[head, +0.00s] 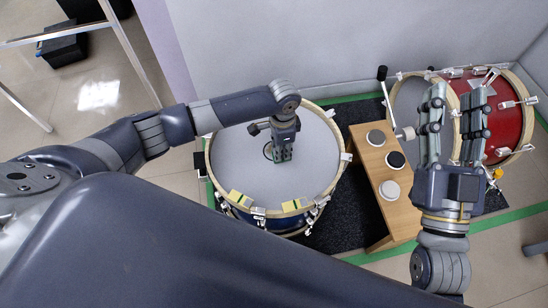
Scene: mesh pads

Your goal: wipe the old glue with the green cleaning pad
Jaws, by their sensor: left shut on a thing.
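My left gripper (283,147) points down over the pale grey head of a drum (240,170). It is shut on a small green cleaning pad (283,157), which is at the drum head, though I cannot tell if it touches. A dark ring-shaped mark (268,152), which looks like the old glue, shows just left of the pad; the gripper and pad may hide part of it. My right gripper (456,100) is raised at the right, its two fingers apart and empty, in front of a red drum.
A wooden bench (398,218) stands right of the drum with three round pads: grey (376,138), black (395,160) and white (389,190). A red drum (505,115) lies at the back right. Yellow pieces (240,198) sit on the near rim. A wall is behind.

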